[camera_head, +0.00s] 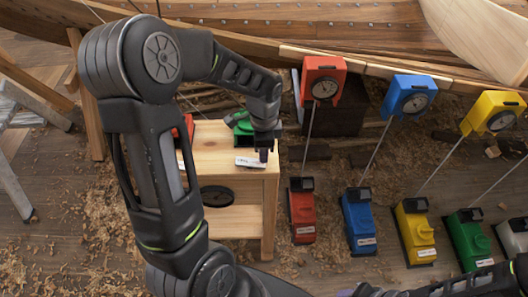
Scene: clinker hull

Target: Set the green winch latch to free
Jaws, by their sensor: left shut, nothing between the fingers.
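A green winch (468,240) with a dark top sits on the floor at the right, with a thin line running from it up and out of the right edge. A label shows at its lower front; its latch is too small to make out. Another green object (240,121) stands on the wooden stool at centre, partly hidden by my left arm. My left gripper (263,155) points down over the stool top beside that green object and a white label (251,163). It is shut and holds nothing; contact cannot be told. My right gripper is not in view.
Red (302,212), blue (360,222) and yellow (414,232) winches stand in a row left of the green one, with lines up to matching gauges on the hull. The stool (271,205) has a lower shelf holding a black ring (216,196). Shavings cover the floor.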

